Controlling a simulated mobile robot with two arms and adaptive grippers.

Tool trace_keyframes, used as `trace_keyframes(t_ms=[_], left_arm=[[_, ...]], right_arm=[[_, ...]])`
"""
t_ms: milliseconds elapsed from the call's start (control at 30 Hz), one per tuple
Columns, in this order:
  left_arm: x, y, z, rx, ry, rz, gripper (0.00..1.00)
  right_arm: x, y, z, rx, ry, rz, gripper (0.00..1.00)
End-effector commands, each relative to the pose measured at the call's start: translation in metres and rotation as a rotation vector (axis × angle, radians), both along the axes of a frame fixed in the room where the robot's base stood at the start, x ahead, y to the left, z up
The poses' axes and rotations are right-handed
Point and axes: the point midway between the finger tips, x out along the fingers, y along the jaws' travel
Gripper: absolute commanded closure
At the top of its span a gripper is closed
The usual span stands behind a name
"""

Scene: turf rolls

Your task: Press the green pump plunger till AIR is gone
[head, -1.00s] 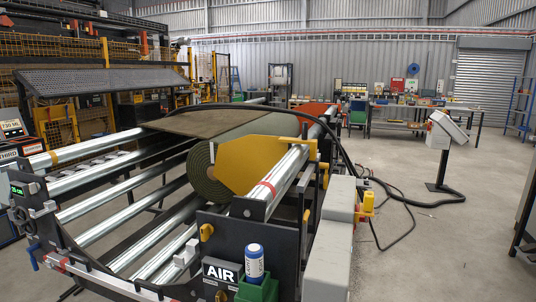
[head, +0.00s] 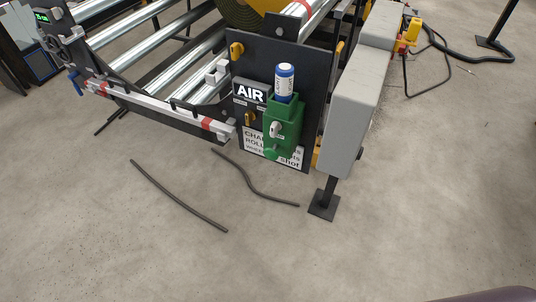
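In the head view the green pump (head: 284,122) is mounted on the dark end plate (head: 312,92) of the turf roll machine. A blue and white cylinder (head: 285,82) stands upright on top of it. A small light knob and a rounded green end show on the pump's front and bottom; I cannot tell which part is the plunger. The AIR sign (head: 250,93), white letters on black, is on the plate left of the pump. Neither of my grippers is in view.
A grey box housing (head: 352,115) on a black foot (head: 323,204) stands right of the plate. Two dark rods or hoses (head: 178,196) (head: 254,180) lie on the floor in front. Rollers (head: 150,45) extend left. The concrete floor in front is otherwise clear.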

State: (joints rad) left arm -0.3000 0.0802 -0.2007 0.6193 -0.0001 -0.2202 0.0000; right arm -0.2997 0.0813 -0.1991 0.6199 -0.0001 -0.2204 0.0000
Motion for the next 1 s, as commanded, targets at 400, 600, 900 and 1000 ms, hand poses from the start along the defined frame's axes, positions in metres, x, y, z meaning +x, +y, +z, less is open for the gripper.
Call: trace_keyframes(t_ms=[400,600,900,1000], left_arm=[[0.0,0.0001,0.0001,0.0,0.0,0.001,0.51],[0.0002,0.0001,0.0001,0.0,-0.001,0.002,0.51],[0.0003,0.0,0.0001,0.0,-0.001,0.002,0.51],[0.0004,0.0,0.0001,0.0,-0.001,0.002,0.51]], right_arm=[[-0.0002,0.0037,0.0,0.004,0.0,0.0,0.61],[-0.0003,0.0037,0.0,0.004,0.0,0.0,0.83],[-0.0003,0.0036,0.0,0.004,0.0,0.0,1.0],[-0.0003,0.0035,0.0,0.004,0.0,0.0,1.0]])
